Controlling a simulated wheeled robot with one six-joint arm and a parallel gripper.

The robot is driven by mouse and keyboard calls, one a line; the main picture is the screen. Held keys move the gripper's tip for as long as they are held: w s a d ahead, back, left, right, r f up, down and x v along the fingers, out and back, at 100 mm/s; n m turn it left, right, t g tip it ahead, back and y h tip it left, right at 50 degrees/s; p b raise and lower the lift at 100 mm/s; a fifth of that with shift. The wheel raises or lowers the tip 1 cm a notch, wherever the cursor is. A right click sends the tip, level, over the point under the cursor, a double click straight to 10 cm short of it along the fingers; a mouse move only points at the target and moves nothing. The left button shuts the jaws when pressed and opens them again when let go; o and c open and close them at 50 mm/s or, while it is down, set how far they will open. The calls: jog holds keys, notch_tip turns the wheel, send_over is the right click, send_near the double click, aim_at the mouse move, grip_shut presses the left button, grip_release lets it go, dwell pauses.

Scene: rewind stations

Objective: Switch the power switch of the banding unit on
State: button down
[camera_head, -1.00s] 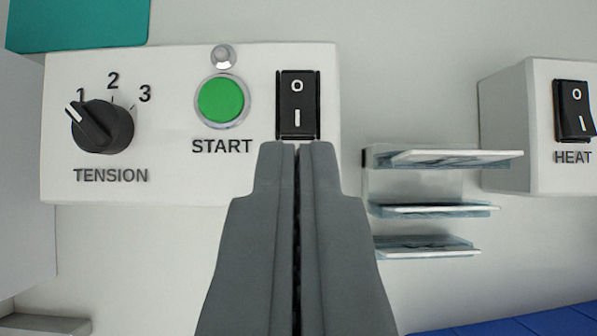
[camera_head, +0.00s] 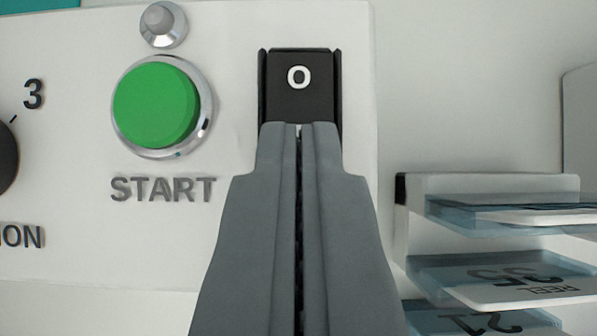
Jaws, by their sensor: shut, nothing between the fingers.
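The power switch (camera_head: 298,98) is a black rocker in a black frame on the white front panel (camera_head: 235,235) of the banding unit. Its upper half with the white O shows. Its lower half, with the I mark, is hidden behind my gripper (camera_head: 299,126). My gripper is shut and empty, its fingertips over the lower half of the rocker. I cannot tell whether they touch it.
A green START button (camera_head: 156,104) with a small grey lamp (camera_head: 162,22) above it sits left of the switch. The TENSION knob (camera_head: 6,158) is cut off at the left edge. Clear card holders (camera_head: 500,265) stick out at the lower right.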

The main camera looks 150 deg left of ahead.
jog(key=shift+s+a+f, duration=0.1)
jog(key=shift+s+f, duration=0.05)
jog(key=shift+f, duration=0.2)
jog(key=shift+r, duration=0.8)
jog(key=shift+r, duration=0.1)
